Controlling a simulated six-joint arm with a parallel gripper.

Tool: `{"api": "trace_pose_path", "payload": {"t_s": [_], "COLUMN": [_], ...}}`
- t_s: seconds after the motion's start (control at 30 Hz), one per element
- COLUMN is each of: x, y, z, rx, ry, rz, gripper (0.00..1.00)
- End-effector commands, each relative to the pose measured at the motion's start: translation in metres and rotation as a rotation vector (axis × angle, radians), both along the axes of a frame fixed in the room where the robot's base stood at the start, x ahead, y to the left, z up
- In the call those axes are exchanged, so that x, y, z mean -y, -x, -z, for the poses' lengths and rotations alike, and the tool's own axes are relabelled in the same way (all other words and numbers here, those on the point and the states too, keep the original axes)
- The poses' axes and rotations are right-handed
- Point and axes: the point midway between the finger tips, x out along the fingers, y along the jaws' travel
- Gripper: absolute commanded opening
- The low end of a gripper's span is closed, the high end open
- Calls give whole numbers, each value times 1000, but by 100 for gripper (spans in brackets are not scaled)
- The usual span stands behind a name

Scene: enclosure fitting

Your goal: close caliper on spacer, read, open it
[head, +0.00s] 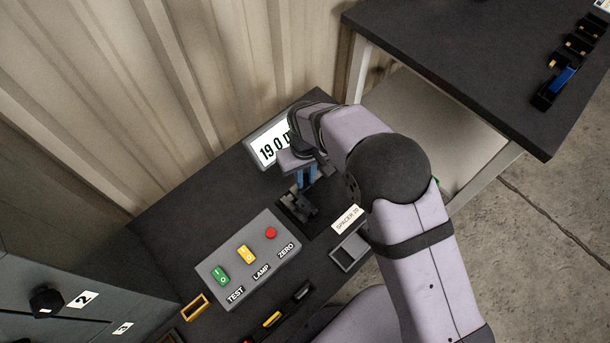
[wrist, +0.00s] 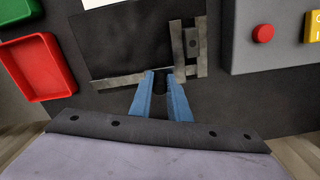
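The dark caliper (wrist: 178,48) shows in the wrist view with two grey upright jaws and a long bar along its lower edge. A small dark piece (wrist: 191,42) sits between the jaws; I cannot tell for sure that it is the spacer. In the head view my gripper (head: 306,180) points down at the caliper (head: 298,206). The display (head: 268,150) reads 19.0, its right end hidden by my arm.
A grey box (head: 248,250) with TEST, LAMP and ZERO controls stands beside the caliper. A SPACER 20 label (head: 347,219) and a grey tray (head: 349,252) lie near it. A red tray (wrist: 38,66) and a green tray (wrist: 10,10) show in the wrist view.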

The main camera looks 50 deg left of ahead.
Motion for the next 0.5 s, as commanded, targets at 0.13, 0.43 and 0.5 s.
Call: {"api": "trace_pose_path", "payload": {"t_s": [0.13,0.43,0.5], "x": [0,-1,-1], "y": [-6,-37,-37], "z": [0,-1,-1], "rx": [0,3,4], "ry": [0,-1,-2], "rz": [2,0,0], "gripper": [0,0,0]}}
